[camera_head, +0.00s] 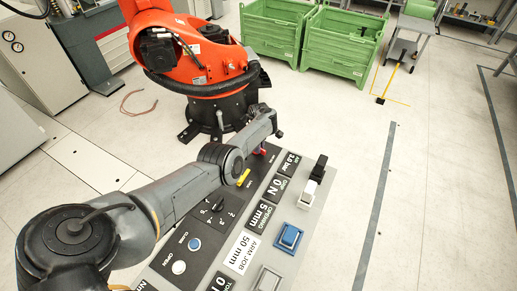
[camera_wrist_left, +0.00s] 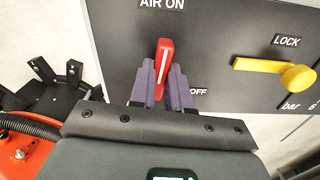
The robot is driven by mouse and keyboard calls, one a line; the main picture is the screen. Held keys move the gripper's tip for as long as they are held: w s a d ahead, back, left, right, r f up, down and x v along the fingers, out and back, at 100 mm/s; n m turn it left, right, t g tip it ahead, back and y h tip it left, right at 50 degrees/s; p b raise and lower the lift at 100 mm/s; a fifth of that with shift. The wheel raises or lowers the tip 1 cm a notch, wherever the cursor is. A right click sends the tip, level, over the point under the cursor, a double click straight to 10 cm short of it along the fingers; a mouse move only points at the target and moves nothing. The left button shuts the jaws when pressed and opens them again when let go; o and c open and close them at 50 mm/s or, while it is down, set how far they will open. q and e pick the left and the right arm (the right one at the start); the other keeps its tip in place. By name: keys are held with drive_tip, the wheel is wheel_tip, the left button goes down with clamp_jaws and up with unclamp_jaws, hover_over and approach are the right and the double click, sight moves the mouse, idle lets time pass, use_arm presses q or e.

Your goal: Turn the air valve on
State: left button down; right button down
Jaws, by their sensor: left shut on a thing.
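The air valve's red handle (camera_wrist_left: 164,62) with a white line stands on a dark panel in the left wrist view. It is nearly upright in that picture, its tip just below the "AIR ON" label (camera_wrist_left: 162,4). The "OFF" label (camera_wrist_left: 198,91) is at its lower right. My left gripper (camera_wrist_left: 164,78) has its purple fingers on both sides of the handle and is shut on it. In the head view a bit of red handle (camera_head: 261,151) shows by the end of my left arm, which hides much of that spot. My right gripper is in neither view.
A yellow lock lever (camera_wrist_left: 270,67) sits right of the handle. The control panel (camera_head: 222,238) carries a dial, buttons and a blue switch (camera_head: 289,238). An orange robot (camera_head: 198,62) stands behind it, with green crates (camera_head: 337,45) beyond. Floor at right is largely clear.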

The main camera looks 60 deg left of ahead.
use_arm(q)
drive_tip(key=shift+f+n, duration=0.1)
drive_tip(key=shift+n, duration=0.5)
drive_tip(key=shift+a, duration=0.1)
drive_tip(key=c, duration=1.1)
unclamp_jaws()
drive_tip(key=shift+w+r, duration=0.1)
drive_tip(key=shift+r, duration=0.1)
drive_tip(key=shift+r+p, duration=2.4)
drive_tip(key=shift+r, duration=2.9)
drive_tip(key=shift+f, duration=0.15)
